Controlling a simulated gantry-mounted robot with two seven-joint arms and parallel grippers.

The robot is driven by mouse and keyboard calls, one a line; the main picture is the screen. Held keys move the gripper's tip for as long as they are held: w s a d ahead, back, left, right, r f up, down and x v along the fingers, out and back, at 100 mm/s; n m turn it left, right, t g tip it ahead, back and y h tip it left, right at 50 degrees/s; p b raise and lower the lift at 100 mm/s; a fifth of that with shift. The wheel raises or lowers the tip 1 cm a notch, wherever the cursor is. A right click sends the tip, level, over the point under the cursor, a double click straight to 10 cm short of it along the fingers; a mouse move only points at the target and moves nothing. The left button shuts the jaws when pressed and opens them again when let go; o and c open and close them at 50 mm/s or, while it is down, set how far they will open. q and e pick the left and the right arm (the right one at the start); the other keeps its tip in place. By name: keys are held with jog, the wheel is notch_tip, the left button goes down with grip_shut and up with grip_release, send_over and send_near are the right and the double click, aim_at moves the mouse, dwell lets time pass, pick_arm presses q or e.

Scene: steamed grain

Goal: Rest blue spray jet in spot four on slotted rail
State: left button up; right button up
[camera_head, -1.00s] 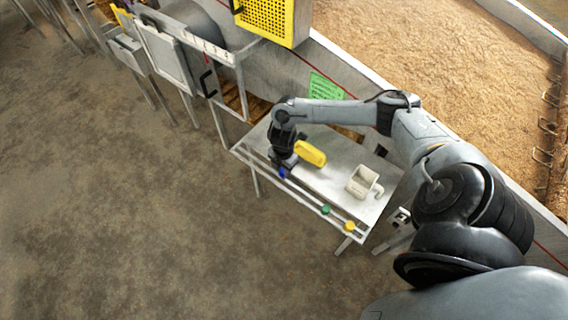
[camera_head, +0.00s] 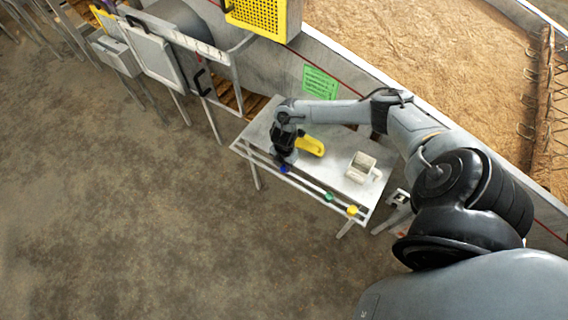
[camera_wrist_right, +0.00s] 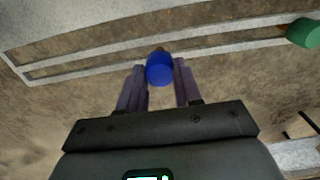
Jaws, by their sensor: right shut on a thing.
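The blue spray jet (camera_head: 283,169) is at the front rail of the pale table, under my right gripper (camera_head: 284,161). In the right wrist view the blue jet (camera_wrist_right: 160,69) sits between the two fingers of my right gripper (camera_wrist_right: 160,80), which is shut on it. I cannot tell whether the jet is clear of the rail. The slotted rail (camera_head: 310,186) runs along the table's front edge. A green jet (camera_head: 328,197) and a yellow jet (camera_head: 352,210) sit farther right along it. My left gripper is out of view.
A yellow object (camera_head: 311,146) lies on the table beside my right gripper. A pale cup-like container (camera_head: 361,166) stands to its right. Floor in front is clear.

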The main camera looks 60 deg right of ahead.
jog(key=shift+f+b, duration=0.75)
jog(key=shift+b, duration=0.05)
jog(key=shift+f, duration=0.7)
jog(key=shift+f, duration=0.1)
jog(key=o, duration=1.1)
